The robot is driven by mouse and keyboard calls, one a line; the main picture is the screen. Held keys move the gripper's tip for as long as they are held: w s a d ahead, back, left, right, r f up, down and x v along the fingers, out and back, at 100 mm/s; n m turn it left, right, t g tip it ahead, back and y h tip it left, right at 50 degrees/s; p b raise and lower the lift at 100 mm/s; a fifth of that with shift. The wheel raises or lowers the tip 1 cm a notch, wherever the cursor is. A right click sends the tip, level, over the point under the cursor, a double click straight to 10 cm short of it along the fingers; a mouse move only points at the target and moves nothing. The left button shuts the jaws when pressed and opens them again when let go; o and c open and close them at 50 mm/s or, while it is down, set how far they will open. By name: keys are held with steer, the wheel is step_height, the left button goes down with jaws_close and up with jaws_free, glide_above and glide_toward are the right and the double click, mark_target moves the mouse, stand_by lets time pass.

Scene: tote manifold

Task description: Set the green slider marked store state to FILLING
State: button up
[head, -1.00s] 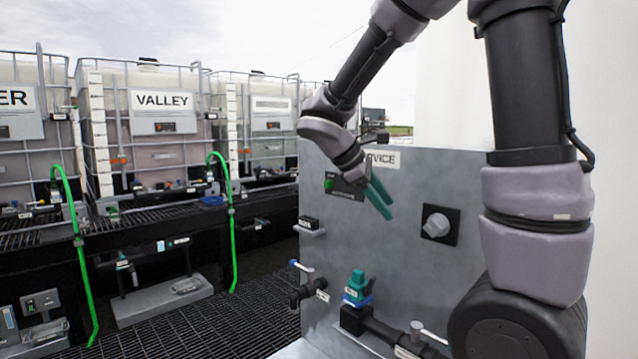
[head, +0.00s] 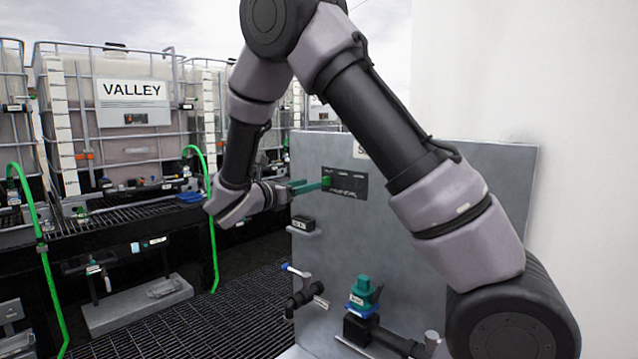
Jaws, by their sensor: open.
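The green slider (head: 326,182) sits at the left end of a dark label plate (head: 346,183) on the upper part of the grey service panel (head: 420,260). The lettering on the plate is too small to read. My gripper (head: 308,187) comes in from the left, with its green fingers pointing right at the slider. The fingertips are at or very close to the slider; I cannot tell whether they touch it. The fingers overlap in this view, and nothing shows held between them.
Lower down are a blue-handled valve (head: 298,271) and a teal and blue fitting (head: 364,295) on black pipe. The VALLEY tote (head: 132,130) and green hoses stand to the left.

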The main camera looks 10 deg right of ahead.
mark_target(323, 181)
steer(key=shift+x, duration=2.8)
jaws_close()
